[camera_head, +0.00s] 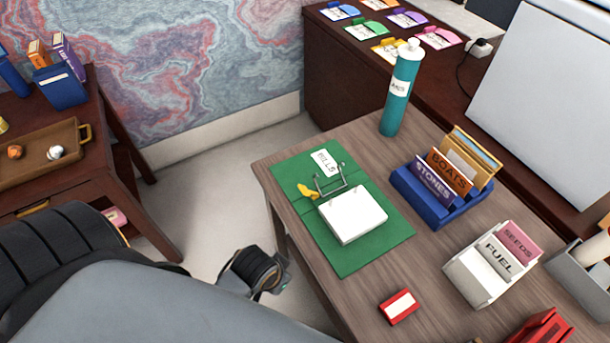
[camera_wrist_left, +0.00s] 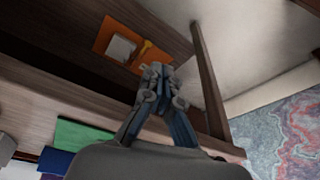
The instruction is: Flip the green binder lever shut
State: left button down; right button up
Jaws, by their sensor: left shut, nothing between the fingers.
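The green binder (camera_head: 385,238) lies open and flat on the wooden desk, labelled BILLS at its far side. A white paper stack (camera_head: 352,214) sits on it beside raised metal rings. A yellow lever (camera_head: 308,191) stands at the left of the rings; its exact angle is hard to tell. My left gripper (camera_wrist_left: 155,72) is shut and empty in the left wrist view. In the head view my left wrist is off the desk's left edge, apart from the binder; its fingertips cannot be made out there. My right gripper is in no view.
A teal bottle (camera_head: 400,90) stands behind the binder. A blue sorter (camera_head: 440,205), a white file box (camera_head: 488,270) and a small red box (camera_head: 398,307) stand to the right. A side table with a wooden tray (camera_head: 60,150) is at left. Floor lies between.

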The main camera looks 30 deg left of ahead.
pick_arm(q)
jog(key=w+d+r+m+t+h+p, duration=0.1)
jog(key=w+d+r+m+t+h, duration=0.2)
jog(key=w+r, duration=1.05)
jog(key=w+a+r+m+g, duration=0.1)
jog(key=w+a+r, duration=0.4)
jog(key=a+r, duration=0.3)
jog(key=shift+a+r+y+p, duration=0.15)
jog(key=shift+r+y+p, duration=0.25)
jog(key=shift+r, duration=1.45)
jog(key=shift+w+f, duration=0.1)
